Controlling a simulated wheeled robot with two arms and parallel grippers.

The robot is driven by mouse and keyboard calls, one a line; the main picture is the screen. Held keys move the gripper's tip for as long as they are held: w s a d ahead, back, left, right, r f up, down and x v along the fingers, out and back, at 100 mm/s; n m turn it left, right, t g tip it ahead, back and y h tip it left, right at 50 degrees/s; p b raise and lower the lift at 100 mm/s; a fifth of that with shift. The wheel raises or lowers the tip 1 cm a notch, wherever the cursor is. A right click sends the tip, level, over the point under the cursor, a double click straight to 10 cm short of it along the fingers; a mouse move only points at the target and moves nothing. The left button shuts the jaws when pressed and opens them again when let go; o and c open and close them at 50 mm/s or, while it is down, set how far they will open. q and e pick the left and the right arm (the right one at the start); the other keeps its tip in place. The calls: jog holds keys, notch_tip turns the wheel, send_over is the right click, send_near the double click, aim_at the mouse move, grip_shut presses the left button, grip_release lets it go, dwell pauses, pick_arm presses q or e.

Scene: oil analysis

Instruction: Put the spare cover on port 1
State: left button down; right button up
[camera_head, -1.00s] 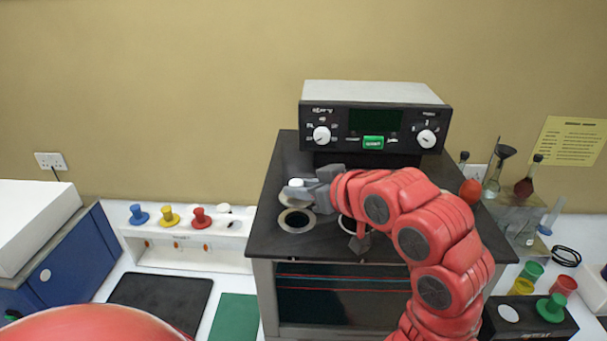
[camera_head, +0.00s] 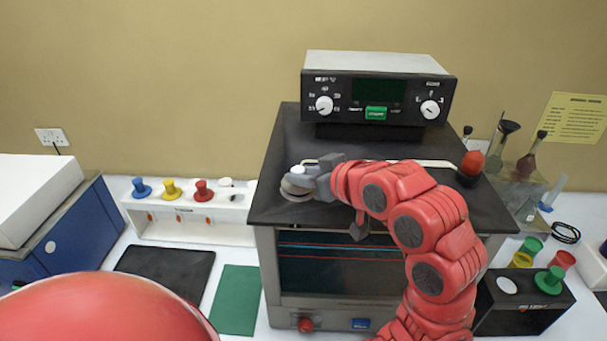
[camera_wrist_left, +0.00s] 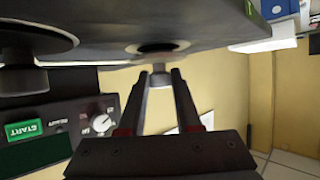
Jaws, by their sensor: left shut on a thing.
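The spare cover is a grey disc (camera_head: 293,190) with a pale knob (camera_head: 298,170), at the left front of the black oven top (camera_head: 300,140). It covers the spot of the left port, whose opening is hidden. My left gripper (camera_head: 312,181) is shut on the cover. In the left wrist view the fingers (camera_wrist_left: 158,100) pinch the knob (camera_wrist_left: 160,76), with the dark disc (camera_wrist_left: 158,47) against or close to the oven top; I cannot tell if it is fully seated. The other port is hidden behind my arm in the head view. My right gripper is not in view.
The control box (camera_head: 375,90) stands at the back of the oven top. A red bulb-shaped thing (camera_head: 472,163) is at the right edge. A white rack (camera_head: 190,232) with blue, yellow and red stoppers stands left. Glassware and a black rack (camera_head: 545,320) are at right.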

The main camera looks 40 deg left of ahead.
pick_arm(q)
jog(key=shift+s, duration=0.1)
jog(key=shift+d+f+b, duration=0.15)
jog(key=shift+f+b, duration=0.25)
jog(key=shift+b, duration=0.05)
jog(key=c, duration=0.5)
grip_release()
jog(key=shift+d, duration=0.1)
